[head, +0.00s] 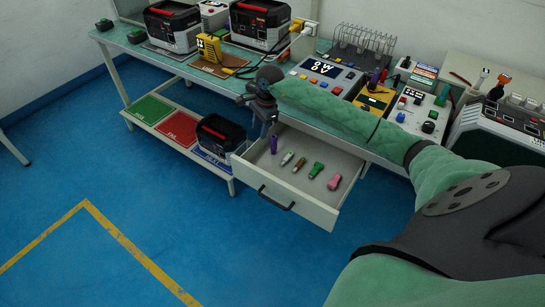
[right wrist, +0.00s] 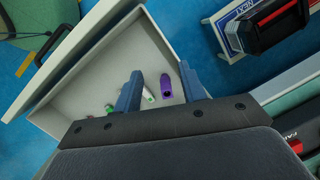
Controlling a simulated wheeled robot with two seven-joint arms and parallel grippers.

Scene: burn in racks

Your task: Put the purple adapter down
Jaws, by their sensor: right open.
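The purple adapter (head: 273,145) lies in the open drawer (head: 324,213), at the left end of a row of adapters. It also shows in the right wrist view (right wrist: 167,88), resting on the drawer floor. My right gripper (head: 266,127) is over the left part of the drawer, just above the purple adapter. In the right wrist view the gripper (right wrist: 160,72) has its two blue fingers spread, with the purple adapter between them and nearer the right finger; I see a gap on both sides. My left gripper is not in view.
A white adapter (head: 287,158), a brown one (head: 299,165), a green one (head: 316,170) and a pink one (head: 334,182) lie in the same drawer. The green workbench (head: 150,56) above holds several devices. A black unit (head: 218,135) stands on the lower shelf left of the drawer.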

